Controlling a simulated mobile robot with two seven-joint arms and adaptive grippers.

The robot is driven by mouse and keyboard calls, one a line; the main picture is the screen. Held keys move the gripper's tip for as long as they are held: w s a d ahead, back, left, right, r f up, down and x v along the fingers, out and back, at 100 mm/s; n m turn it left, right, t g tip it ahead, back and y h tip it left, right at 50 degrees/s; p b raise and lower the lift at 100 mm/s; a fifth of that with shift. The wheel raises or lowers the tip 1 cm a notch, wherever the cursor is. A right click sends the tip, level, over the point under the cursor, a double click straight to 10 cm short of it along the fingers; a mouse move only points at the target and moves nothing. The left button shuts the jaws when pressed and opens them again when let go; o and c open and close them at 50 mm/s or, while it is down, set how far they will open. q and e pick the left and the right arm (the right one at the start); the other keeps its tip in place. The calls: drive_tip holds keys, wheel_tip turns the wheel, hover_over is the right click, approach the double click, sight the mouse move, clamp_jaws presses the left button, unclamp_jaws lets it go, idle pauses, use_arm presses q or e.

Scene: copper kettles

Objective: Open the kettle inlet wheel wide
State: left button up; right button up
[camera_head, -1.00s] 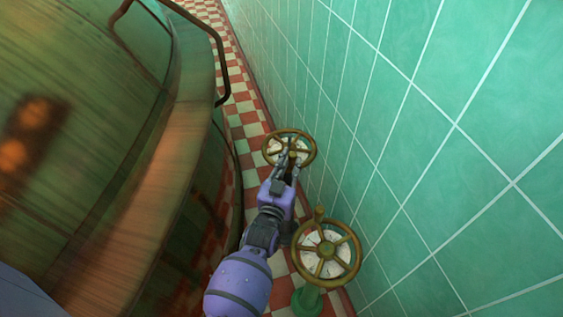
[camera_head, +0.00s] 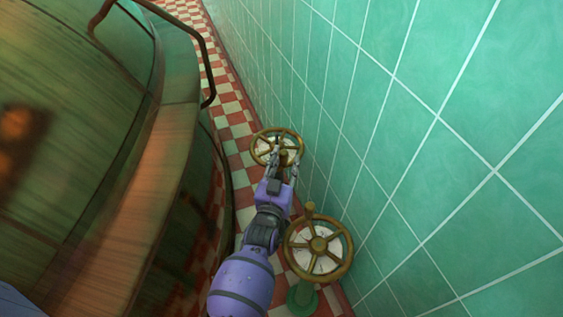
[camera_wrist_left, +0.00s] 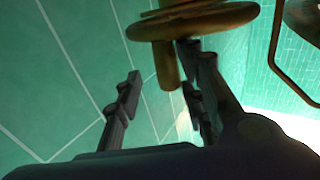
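Two brass handwheels with spokes stand beside the tiled wall. The far wheel (camera_head: 253,148) is at my left gripper; the near wheel (camera_head: 319,244) is lower right, beside my left arm. I cannot tell from any label which is the kettle inlet wheel. My left gripper (camera_head: 285,155) is open at the far wheel's near side, its fingers spread about the wheel's knob. In the left wrist view the wheel (camera_wrist_left: 195,22) is at the top, and its handle knob (camera_wrist_left: 166,66) points down between the open fingers (camera_wrist_left: 162,92). Contact is unclear. My right gripper is not in view.
A large copper kettle (camera_head: 130,215) with a curved rim fills the left. A dark handrail (camera_head: 204,60) rises above it. Green tiles (camera_head: 440,150) close off the right. A narrow red and white checked floor (camera_head: 232,107) runs between them.

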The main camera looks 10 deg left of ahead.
use_arm(q)
drive_tip(key=shift+o, duration=0.5)
drive_tip(key=shift+w+d+f, duration=0.1)
drive_tip(key=shift+d+f, duration=0.2)
drive_tip(key=shift+d, duration=0.05)
drive_tip(key=shift+a, duration=0.1)
drive_tip(key=shift+a+f, duration=0.2)
drive_tip(key=shift+a, duration=0.1)
drive_tip(key=shift+s, duration=0.25)
drive_tip(key=shift+s+f, duration=0.15)
drive_tip(key=shift+s, duration=0.2)
drive_tip(key=s+r, duration=0.1)
drive_tip(key=s, duration=0.5)
drive_tip(key=shift+s, duration=0.15)
drive_tip(key=shift+r, duration=0.1)
